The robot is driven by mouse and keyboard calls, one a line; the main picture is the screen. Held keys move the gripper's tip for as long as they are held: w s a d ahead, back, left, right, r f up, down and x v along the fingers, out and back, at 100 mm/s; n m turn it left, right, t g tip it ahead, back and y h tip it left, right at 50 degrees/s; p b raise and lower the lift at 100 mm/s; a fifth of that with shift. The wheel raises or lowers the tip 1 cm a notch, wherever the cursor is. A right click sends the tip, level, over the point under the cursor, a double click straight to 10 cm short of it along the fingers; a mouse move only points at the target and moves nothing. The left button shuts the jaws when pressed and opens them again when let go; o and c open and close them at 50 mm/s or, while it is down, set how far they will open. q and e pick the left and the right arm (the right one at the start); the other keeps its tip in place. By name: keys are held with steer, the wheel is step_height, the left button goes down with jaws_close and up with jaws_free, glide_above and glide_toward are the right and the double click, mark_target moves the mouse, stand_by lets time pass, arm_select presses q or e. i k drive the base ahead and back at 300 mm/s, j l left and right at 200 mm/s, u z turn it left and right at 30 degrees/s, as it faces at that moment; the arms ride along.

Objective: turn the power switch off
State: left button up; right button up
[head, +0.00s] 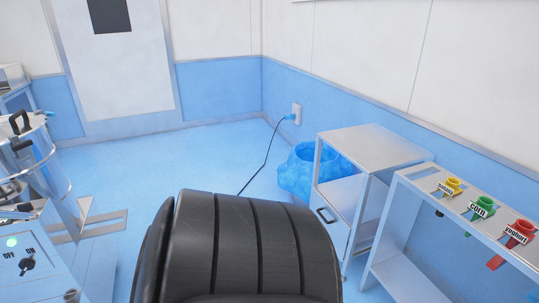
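The power switch (27,264) is a black rotary knob on the front of a metal machine (55,250) at the lower left of the head view. The labels OFF and ON stand above it, and the knob appears to point toward ON. A green indicator light (11,242) above the labels is lit. Neither my left nor my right gripper is in view.
A metal stand (515,262) with yellow, green and red labelled dispensers stands at the right. Beside it are a metal cart (372,148) and a blue-lined bin (297,178). A cable (262,165) runs from a wall outlet (297,112) across the floor. Open floor (165,170) lies right of the machine.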

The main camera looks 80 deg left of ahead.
mark_target(25, 268)
steer(key=u, duration=3.25)
